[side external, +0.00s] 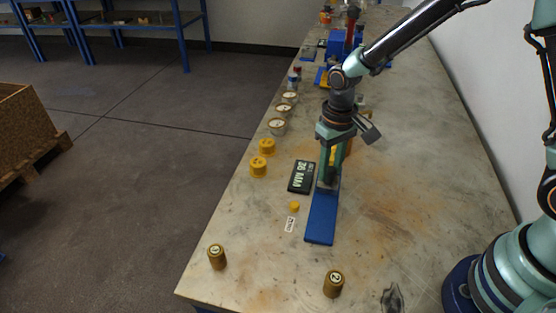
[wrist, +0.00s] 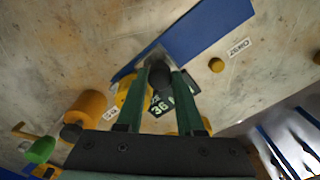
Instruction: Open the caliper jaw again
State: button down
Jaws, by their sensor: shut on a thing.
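The caliper shows as a long blue bar (side external: 321,220) on the bench, also crossing the top of the wrist view (wrist: 205,30). My gripper (side external: 330,177) is over the bar's far end. In the wrist view, its green fingers (wrist: 161,80) are shut on a dark round-topped knob (wrist: 158,72), likely the caliper jaw's handle. The knob's lower part and the jaw faces are hidden. A dark display (side external: 302,176) lies left of the bar, seemingly reading 36 MM; it partly shows between the fingers (wrist: 160,105).
A small yellow button (side external: 294,207) and a white label (side external: 290,224) are left of the bar. Two numbered brass cylinders (side external: 217,257) (side external: 333,284) stand near the front. Yellow cylinders (side external: 258,167) and white-topped vessels (side external: 277,126) line the left edge. The bench right of the bar is clear.

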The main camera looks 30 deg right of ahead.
dwell(0.6)
jog(key=shift+s+a, duration=1.2)
jog(key=c, duration=0.5)
grip_release()
notch_tip(320, 180, up, 12)
jog(key=shift+r, duration=0.1)
jog(key=s+d+r+t, duration=0.2)
jog(key=d, duration=0.1)
jog(key=s+d+r+t, duration=0.1)
jog(key=s+d+r, duration=0.2)
jog(key=d, duration=0.1)
jog(key=s+d+r+t, duration=0.2)
jog(key=s+d, duration=0.1)
jog(key=shift+d+r+t, duration=0.15)
jog(key=shift+r+t, duration=0.05)
jog(key=shift+t, duration=0.1)
